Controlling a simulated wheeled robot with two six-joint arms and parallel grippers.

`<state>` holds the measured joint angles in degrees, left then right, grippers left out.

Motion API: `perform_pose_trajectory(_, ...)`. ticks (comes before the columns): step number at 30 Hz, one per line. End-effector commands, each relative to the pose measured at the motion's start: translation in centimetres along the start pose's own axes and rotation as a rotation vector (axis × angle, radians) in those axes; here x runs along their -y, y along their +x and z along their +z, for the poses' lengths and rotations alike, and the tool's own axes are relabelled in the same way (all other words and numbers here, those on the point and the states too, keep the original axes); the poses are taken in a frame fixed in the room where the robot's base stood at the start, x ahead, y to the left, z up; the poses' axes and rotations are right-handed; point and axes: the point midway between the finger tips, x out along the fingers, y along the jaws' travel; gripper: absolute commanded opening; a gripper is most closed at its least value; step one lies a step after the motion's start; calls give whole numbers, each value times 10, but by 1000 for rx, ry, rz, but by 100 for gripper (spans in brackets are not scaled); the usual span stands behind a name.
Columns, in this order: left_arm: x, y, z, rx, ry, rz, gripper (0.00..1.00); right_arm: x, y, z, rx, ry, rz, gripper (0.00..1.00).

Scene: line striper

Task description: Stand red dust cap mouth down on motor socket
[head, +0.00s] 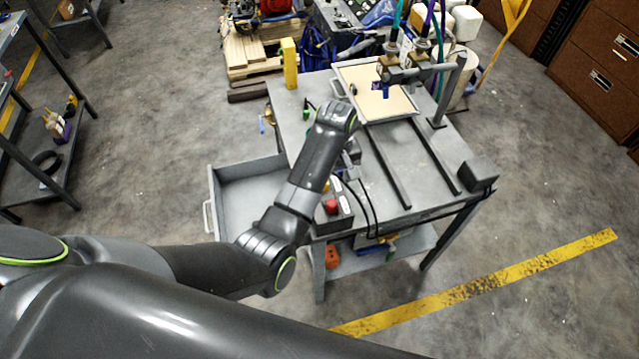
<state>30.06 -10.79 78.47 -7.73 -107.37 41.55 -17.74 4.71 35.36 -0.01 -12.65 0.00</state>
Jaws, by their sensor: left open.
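My left arm reaches over the grey workbench (405,195), its wrist above the middle of the bench top. My left gripper (352,152) is open, pointing down beside the wrist and mostly hidden by it. I cannot make out anything between its fingers. A small round red piece (331,206) sits on a dark box at the near edge of the bench; I cannot tell whether it is the dust cap or a button. I cannot pick out the motor socket; my arm covers part of the bench. My right gripper is out of view.
An open grey drawer (212,190) sticks out on the left of the bench. A tray with a pale panel (375,92) lies at the back under a tool head (400,70) with hoses. Two dark rails cross the right side. A yellow post (289,63) stands at the back left.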

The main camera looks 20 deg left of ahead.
Motion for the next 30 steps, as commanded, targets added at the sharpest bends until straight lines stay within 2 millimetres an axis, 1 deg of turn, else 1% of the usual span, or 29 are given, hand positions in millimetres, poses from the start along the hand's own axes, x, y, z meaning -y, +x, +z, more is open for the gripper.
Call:
perform_pose_trajectory(6, -2, -4, -1, 1, 1, -1, 49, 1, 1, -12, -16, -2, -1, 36)
perform_pose_trajectory(10, 0, -2, -2, -9, 2, 8, 49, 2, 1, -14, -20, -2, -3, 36)
perform_pose_trajectory(14, 7, 3, -16, -97, 18, 83, 49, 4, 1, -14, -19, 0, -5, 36)
perform_pose_trajectory(17, 20, 2, -35, -243, 46, 184, 49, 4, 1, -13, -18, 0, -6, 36)
perform_pose_trajectory(21, 40, -10, -57, -464, 94, 295, 49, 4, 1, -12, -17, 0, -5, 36)
perform_pose_trajectory(24, 54, -18, -66, -588, 127, 337, 49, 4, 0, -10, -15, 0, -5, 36)
perform_pose_trajectory(26, 62, -19, -69, -647, 147, 351, 49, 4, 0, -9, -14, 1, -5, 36)
perform_pose_trajectory(28, 71, -17, -71, -705, 170, 358, 49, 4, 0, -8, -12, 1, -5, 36)
perform_pose_trajectory(30, 82, -6, -70, -742, 196, 352, 49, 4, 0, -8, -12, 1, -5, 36)
